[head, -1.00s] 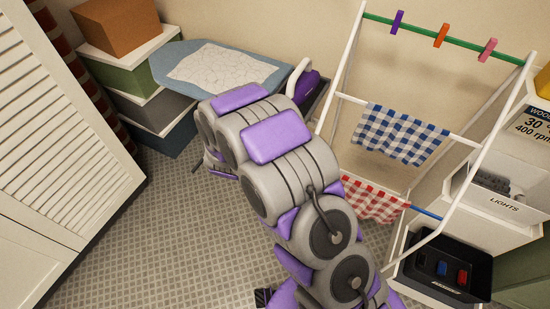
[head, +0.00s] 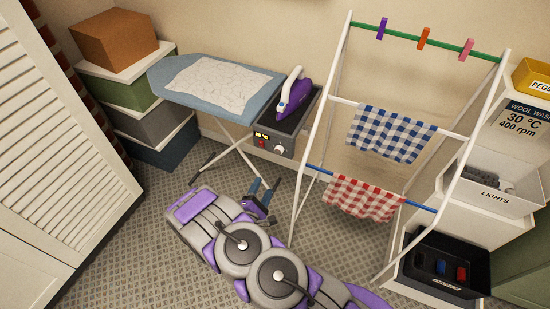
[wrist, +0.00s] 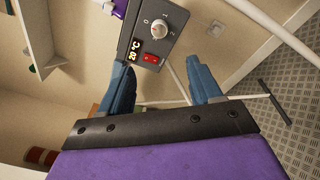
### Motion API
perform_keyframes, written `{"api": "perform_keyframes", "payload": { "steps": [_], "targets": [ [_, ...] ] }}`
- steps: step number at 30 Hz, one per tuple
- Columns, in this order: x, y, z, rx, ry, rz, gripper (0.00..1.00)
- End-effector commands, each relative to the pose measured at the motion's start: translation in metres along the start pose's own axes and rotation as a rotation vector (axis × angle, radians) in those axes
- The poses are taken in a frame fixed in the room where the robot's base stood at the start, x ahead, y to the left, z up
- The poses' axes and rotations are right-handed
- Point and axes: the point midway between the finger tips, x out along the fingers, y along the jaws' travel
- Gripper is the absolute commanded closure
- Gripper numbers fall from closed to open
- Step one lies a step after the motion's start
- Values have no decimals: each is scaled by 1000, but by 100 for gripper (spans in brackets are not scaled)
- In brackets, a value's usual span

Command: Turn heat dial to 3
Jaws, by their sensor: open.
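The heat dial (head: 279,149) is a pale round knob on the front of the dark control box at the end of the ironing board. In the wrist view the dial (wrist: 160,29) is near the top, with small numerals around it; I cannot tell its setting. A lit display (wrist: 133,50) reads 20 °C, and a red switch (wrist: 150,58) is beside it. My gripper (head: 265,187) is below and in front of the box, apart from it. In the wrist view my gripper (wrist: 158,65) has its blue fingers spread with nothing between them.
A purple iron (head: 293,95) stands on the box, right of the ironing board (head: 171,82). A white drying rack (head: 312,160) with checked cloths is close on the right. Stacked boxes (head: 150,128) stand at the left. Patterned floor (head: 140,235) is clear at the lower left.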

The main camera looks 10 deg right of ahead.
Motion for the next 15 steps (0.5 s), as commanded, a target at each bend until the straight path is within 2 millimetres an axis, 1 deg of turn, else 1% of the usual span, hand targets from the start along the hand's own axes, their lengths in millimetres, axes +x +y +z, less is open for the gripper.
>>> {"api": "perform_keyframes", "payload": {
  "steps": [5,15],
  "targets": [
    [16,0,-2,1,-3,-2,36],
    [66,0,-4,4,-3,-2,36]
  ]
}}
